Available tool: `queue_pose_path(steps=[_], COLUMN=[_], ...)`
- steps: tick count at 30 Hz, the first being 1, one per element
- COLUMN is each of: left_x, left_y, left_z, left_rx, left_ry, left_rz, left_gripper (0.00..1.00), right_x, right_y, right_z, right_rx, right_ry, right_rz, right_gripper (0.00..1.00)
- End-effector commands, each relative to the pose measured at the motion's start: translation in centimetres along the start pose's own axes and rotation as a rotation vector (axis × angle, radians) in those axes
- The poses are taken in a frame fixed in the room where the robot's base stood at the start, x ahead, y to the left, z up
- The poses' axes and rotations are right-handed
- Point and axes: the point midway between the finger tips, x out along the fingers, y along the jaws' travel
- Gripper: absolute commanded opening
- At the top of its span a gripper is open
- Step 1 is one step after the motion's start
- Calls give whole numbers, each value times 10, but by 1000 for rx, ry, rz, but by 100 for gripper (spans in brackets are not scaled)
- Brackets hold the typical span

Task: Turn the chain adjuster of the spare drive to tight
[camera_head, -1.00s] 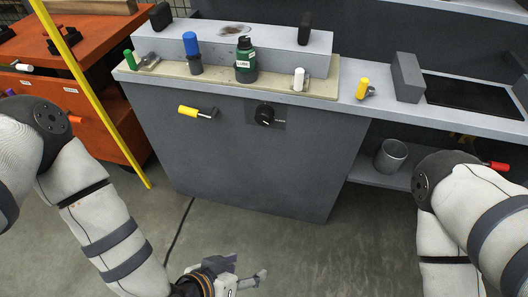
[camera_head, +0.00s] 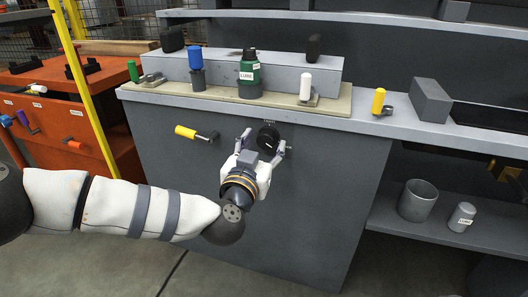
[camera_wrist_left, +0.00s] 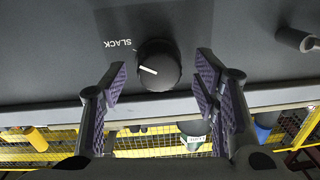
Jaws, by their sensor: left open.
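A round black knob (camera_head: 268,137) with a white pointer line sits on the grey front panel below the bench top. In the left wrist view the knob (camera_wrist_left: 158,66) has the word SLACK beside it, and its pointer line is on the side of that word. My left gripper (camera_head: 262,145) is open in front of the panel, one finger to each side of the knob. In the left wrist view the fingers (camera_wrist_left: 162,78) show gaps to the knob. No TIGHT label is readable. My right gripper is out of view.
A yellow-handled crank (camera_head: 187,132) sticks out of the panel left of the knob. Above are a green bottle (camera_head: 249,75) and a white-handled part (camera_head: 306,86) on a beige mat (camera_head: 215,102). A grey cup (camera_head: 418,201) stands on the lower right shelf.

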Motion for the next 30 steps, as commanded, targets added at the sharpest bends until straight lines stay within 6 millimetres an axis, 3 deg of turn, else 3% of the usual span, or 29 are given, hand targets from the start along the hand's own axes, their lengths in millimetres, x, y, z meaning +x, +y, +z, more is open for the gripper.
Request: queue_pose_path(steps=[10, 16, 30], left_x=[7, 7, 6], left_y=[1, 1, 0], left_z=[-1, -1, -2], left_rx=[0, 0, -97], left_ry=[0, 0, -4], left_rz=[2, 2, 2], left_gripper=[53, 7, 7], right_x=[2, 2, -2], right_y=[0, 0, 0], right_z=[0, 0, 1], right_rx=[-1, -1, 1], right_ry=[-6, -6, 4], right_rz=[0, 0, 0], right_gripper=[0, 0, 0])
